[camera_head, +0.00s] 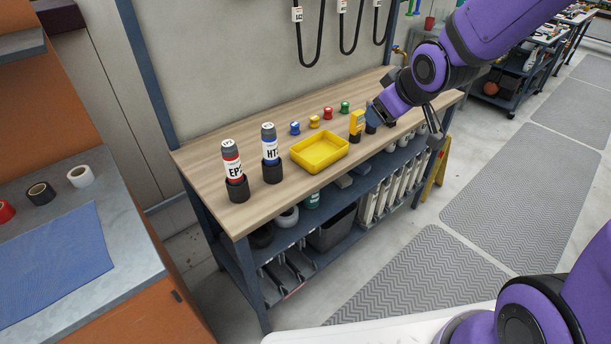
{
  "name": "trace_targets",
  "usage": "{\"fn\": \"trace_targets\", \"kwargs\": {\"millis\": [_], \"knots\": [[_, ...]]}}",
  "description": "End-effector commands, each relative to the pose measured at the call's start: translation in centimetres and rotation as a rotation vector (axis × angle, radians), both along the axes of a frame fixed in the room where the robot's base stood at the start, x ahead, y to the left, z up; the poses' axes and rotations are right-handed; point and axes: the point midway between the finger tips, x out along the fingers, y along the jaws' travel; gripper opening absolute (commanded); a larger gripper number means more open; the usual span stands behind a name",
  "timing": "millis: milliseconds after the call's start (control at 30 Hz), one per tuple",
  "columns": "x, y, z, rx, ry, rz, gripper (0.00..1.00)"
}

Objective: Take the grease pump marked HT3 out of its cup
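The blue-banded grease pump (269,146) with a dark top stands upright in a black cup (272,172) on the wooden bench. Its label reads "HT"; the last character turns out of sight round the curve. A similar red-banded pump (231,165) marked "EP" stands in its own black cup (237,189) just to the left. My gripper (380,116) is at the right part of the bench, well apart from both pumps. My arm covers much of it, and its finger opening is not clear.
An empty-looking yellow tray (319,151) lies right of the pumps. Small blue, yellow, red and green knobs (328,113) stand behind it. A yellow device (356,124) stands near my gripper. The bench's (215,210) front left is clear. Black hoses (352,30) hang behind.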

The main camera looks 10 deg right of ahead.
Motion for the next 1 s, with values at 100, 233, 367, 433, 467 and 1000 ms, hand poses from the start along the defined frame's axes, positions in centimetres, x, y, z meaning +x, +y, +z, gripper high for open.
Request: {"fn": "trace_targets", "kwargs": {"millis": [100,233,367,433,467,1000], "knots": [[2.0,2.0,-3.3,0.023,-0.029,0.089,0.74],[3.6,4.2,-6.4,0.062,-0.077,0.177,0.74],[4.6,6.5,-9.4,0.12,-0.129,0.253,0.74],[5.0,7.7,-10.9,0.156,-0.161,0.287,0.74],[5.1,8.2,-11.5,0.173,-0.174,0.3,0.74],[4.2,15.5,-19.0,0.545,-0.47,0.327,0.74]]}}
